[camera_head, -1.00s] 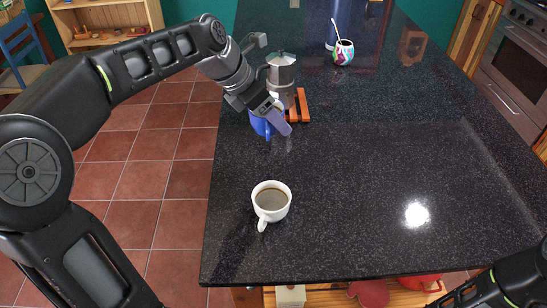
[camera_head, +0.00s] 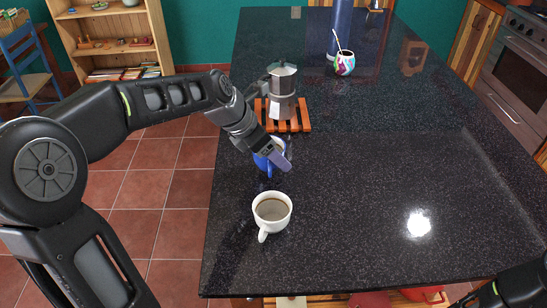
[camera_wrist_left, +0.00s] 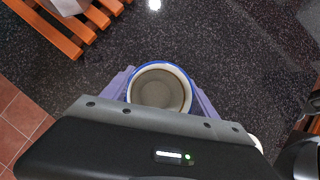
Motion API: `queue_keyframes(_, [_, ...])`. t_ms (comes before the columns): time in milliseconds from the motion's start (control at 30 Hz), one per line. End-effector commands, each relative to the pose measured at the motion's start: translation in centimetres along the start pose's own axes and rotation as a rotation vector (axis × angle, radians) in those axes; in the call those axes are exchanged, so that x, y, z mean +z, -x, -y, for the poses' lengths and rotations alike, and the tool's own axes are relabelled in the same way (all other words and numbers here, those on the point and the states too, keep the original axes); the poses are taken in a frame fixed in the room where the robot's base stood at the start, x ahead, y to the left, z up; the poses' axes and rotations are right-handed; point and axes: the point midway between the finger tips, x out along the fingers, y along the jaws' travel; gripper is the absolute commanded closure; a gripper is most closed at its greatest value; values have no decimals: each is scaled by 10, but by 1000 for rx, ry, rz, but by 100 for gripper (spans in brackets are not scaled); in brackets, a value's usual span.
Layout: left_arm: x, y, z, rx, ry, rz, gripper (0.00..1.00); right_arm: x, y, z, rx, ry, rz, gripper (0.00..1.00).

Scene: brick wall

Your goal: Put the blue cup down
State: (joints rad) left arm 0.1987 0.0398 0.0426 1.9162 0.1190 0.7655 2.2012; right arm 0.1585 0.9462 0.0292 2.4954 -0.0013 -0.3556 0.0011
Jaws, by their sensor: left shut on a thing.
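My left gripper (camera_head: 277,157) is shut on the blue cup (camera_head: 264,162), one finger showing on the cup's right side. The cup is near the table's left edge, between the moka pot and the white cup. In the left wrist view the blue cup (camera_wrist_left: 160,88) has a blue rim, a pale inside and greyish-brown contents, with fingers of the left gripper (camera_wrist_left: 160,92) on both sides. Its base is hidden, so I cannot tell whether it touches the table. My right gripper is out of view; only part of that arm shows at the lower right.
A white cup of coffee (camera_head: 271,211) stands just in front of the blue cup. Behind it a moka pot (camera_head: 282,92) sits on an orange wooden trivet (camera_head: 300,118). A colourful mate gourd (camera_head: 345,64) and blue bottle (camera_head: 340,30) stand farther back. The dark tabletop (camera_head: 370,170) is clear to the right.

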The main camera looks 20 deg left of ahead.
Motion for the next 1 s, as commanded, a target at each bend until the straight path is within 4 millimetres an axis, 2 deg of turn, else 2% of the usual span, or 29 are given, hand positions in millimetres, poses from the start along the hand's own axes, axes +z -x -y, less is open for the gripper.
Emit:
queue_keyframes(133, [-10, -15, 0, 0, 0, 0, 77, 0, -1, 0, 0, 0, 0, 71])
queue_keyframes(500, [-11, -18, 0, 1, -1, 1, 77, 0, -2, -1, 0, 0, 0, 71])
queue_keyframes(533, [-12, -19, 0, 0, -1, 0, 31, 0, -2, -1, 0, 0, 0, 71])
queue_keyframes(800, [-11, -18, 0, 1, -1, 1, 10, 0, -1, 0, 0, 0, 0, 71])
queue_keyframes(1000, [-11, -18, 0, 1, -1, 1, 10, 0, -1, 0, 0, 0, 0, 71])
